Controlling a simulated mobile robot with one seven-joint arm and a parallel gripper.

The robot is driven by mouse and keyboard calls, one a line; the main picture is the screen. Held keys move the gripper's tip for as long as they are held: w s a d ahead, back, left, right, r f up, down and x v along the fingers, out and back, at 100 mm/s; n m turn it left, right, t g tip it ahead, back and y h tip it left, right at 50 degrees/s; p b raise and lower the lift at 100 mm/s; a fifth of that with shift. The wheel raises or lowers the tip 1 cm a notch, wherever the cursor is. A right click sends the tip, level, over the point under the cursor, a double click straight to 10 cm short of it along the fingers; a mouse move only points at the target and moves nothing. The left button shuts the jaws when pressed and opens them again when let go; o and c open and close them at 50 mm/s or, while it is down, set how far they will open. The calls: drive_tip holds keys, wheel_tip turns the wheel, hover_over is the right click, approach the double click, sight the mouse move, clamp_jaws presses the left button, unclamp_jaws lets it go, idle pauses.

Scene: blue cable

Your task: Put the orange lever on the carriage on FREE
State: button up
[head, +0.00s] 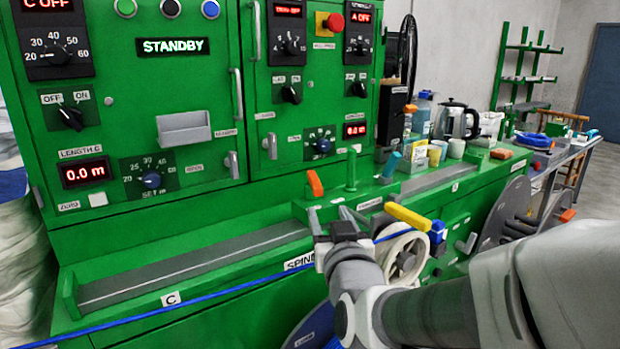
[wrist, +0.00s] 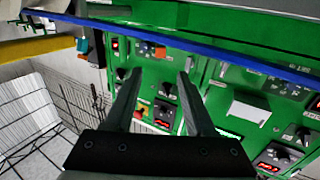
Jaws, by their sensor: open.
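An orange lever (head: 315,184) stands nearly upright, tilted a little left, on the green carriage (head: 298,207) in the head view. A green post (head: 351,171) rises to its right. The carriage labels are too small to read, so I cannot tell the lever's marked setting. My gripper (head: 330,212) is in front of and below the lever, apart from it. In the wrist view my gripper (wrist: 160,75) has its fingers spread with nothing between them.
A blue cable (head: 215,297) crosses close to my gripper and shows in the wrist view (wrist: 200,47). A yellow handle (head: 408,217) and a pale wheel (head: 402,257) are just right of my gripper. Bottles, cups and a kettle (head: 457,119) stand behind right. The left trough (head: 190,262) is clear.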

sight(314, 178)
drive_tip(key=w+p, duration=0.1)
drive_tip(key=p, duration=0.1)
drive_tip(key=w+p, duration=0.1)
drive_tip(key=p, duration=0.2)
drive_tip(key=shift+a+r+p, duration=0.1)
drive_tip(key=shift+r+p, duration=0.1)
drive_tip(key=shift+p, duration=0.1)
drive_tip(key=shift+w+p, duration=0.15)
drive_tip(key=shift+p, duration=0.7)
drive_tip(key=w, duration=0.4)
drive_tip(key=w+a, duration=0.1)
drive_tip(key=w, duration=0.4)
drive_tip(key=w+a, duration=0.1)
drive_tip(key=w, duration=0.4)
drive_tip(key=shift+w+f+b, duration=0.15)
drive_tip(key=shift+f+b, duration=0.1)
drive_tip(key=shift+b, duration=0.05)
clamp_jaws()
